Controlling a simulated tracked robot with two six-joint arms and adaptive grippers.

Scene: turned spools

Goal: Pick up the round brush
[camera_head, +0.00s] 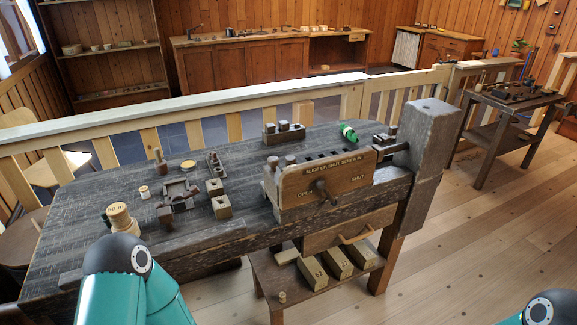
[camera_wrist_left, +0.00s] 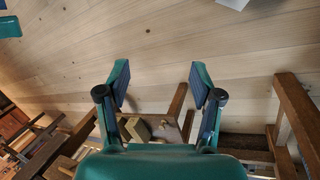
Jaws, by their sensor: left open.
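I cannot clearly make out the round brush. A small upright piece with a slim brown top and wider base (camera_head: 159,161) stands on the dark workbench (camera_head: 80,195) at the back left, and may be it; it is too small to be sure. My left gripper (camera_wrist_left: 160,88) is open and empty in the left wrist view, its two fingers spread apart over the floor and a low shelf. In the head view only my teal left arm shows at the front left, and its gripper is hidden. Of my right arm only a part shows at the bottom right corner.
The bench holds a pale wooden spool (camera_head: 120,218), a green item (camera_head: 347,131), several small blocks and a vise with a wooden face (camera_head: 328,181). Wooden blocks (camera_head: 338,261) lie on the low shelf below. A fence runs behind.

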